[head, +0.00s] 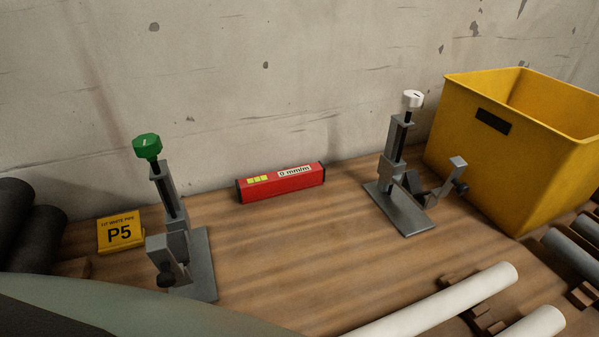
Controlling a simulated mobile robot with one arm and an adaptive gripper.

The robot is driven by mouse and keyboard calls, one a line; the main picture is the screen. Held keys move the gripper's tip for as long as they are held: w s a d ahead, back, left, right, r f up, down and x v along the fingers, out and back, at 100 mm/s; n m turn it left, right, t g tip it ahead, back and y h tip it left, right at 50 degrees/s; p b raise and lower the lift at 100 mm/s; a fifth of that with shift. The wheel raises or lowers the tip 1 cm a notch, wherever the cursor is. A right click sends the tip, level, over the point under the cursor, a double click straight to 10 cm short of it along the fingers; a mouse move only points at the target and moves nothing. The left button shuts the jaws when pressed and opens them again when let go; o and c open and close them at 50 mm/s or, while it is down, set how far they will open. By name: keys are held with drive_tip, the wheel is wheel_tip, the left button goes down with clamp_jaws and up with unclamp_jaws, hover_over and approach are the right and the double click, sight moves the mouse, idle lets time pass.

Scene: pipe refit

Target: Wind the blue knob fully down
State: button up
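No blue knob shows in the head view. A green knob (147,147) tops the screw of the left grey clamp stand (200,262). A white knob (412,98) tops the screw of the right grey clamp stand (400,207). Both knobs stand well above their stands' frames on dark screws. Both stands are upright on the wooden bench (290,260), with their side arms swung out and no pipe in them. My gripper is not in view.
A red level (281,183) reading "0 mm/m" lies between the stands. A yellow crate (477,172) stands at right. A yellow P5 sign (120,232) is at left, near dark pipes (38,240). White pipes (440,303) lie front right. A grey-green rounded shape covers the lower left.

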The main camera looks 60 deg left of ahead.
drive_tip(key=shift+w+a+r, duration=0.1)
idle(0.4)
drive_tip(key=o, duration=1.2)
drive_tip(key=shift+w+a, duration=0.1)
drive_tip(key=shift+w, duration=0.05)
drive_tip(key=p, duration=0.3)
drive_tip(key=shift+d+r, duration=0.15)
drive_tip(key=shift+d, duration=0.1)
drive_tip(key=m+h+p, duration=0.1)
drive_tip(key=p, duration=0.2)
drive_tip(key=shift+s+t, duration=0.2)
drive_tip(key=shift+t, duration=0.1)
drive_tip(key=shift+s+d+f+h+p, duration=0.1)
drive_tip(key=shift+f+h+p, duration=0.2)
drive_tip(key=shift+p, duration=0.8)
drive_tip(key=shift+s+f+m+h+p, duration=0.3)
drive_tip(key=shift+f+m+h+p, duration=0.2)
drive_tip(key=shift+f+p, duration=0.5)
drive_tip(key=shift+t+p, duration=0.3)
drive_tip(key=shift+p, duration=0.3)
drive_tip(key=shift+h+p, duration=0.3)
drive_tip(key=shift+p, duration=0.05)
